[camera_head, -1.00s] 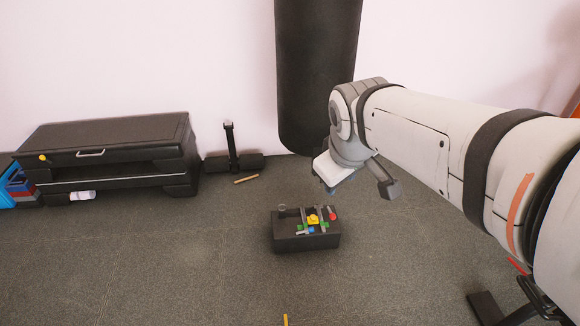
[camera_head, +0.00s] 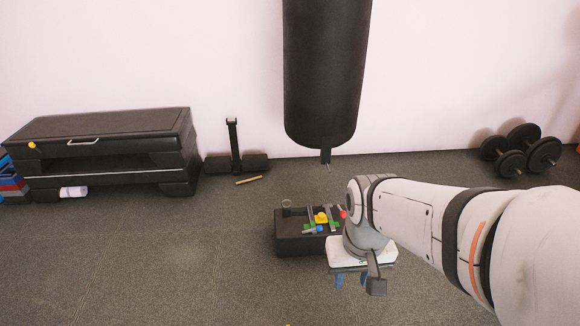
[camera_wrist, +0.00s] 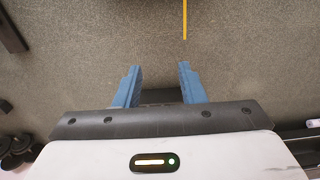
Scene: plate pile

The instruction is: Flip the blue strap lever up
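A low black box (camera_head: 290,245) stands on the floor with small coloured parts on top: grey straps, a yellow block (camera_head: 321,218), green pieces and a red knob (camera_head: 343,214). A small blue piece (camera_head: 320,229), probably the blue strap lever, shows at its front edge; its tilt is too small to tell. My gripper (camera_head: 352,281) is at the box's right front, and my wrist hides the box's right end. In the wrist view, the two blue fingers (camera_wrist: 158,72) are apart with bare floor beyond their tips. The lever cannot be made out there.
A black bench (camera_head: 100,125) stands at the left wall, and a punching bag (camera_head: 325,75) hangs behind the box. Dumbbells (camera_head: 520,150) lie at the back right. A yellow stick (camera_wrist: 185,20) lies ahead of the fingers in the wrist view. The floor left of the box is clear.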

